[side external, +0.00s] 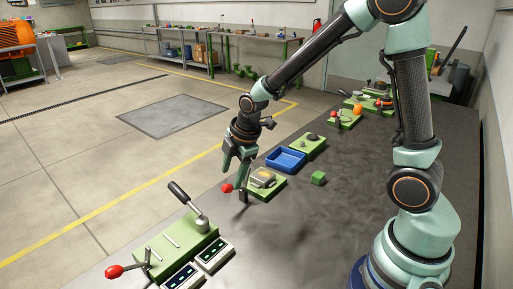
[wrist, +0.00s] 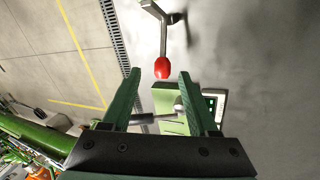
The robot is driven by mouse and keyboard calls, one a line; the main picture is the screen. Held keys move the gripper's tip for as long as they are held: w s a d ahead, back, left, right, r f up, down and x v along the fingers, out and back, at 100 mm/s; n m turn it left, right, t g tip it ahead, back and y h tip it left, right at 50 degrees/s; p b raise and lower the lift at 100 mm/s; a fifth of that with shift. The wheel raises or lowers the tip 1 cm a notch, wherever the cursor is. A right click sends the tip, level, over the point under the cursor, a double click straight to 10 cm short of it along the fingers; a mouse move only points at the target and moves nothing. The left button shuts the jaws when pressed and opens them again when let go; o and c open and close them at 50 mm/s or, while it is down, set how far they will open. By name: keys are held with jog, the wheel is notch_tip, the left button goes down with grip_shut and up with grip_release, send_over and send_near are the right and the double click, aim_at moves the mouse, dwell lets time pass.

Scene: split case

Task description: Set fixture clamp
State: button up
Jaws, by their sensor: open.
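My gripper (side external: 233,172) is open and points down over the table's left edge. A red ball knob (side external: 227,188) sits at its fingertips in the side view. In the wrist view, a red knob (wrist: 162,68) on a bent grey lever appears between the two open fingers (wrist: 160,92), with gaps on both sides. Contact with the fingers cannot be told.
A larger green fixture (side external: 170,248) stands in front, with a black-handled lever (side external: 180,194), another red knob (side external: 114,271) and two display panels (side external: 212,255). A blue tray (side external: 286,160), a small green cube (side external: 318,178) and more green fixtures lie further back.

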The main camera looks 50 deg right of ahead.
jog(key=v, duration=0.9)
jog(key=s+r+m+t, duration=0.2)
jog(key=s+r+m, duration=0.3)
jog(key=s+m, duration=0.8)
jog(key=n+g, duration=0.2)
jog(key=n, duration=1.2)
send_near(227, 186)
jog(key=x, duration=0.9)
jog(key=shift+f, duration=0.1)
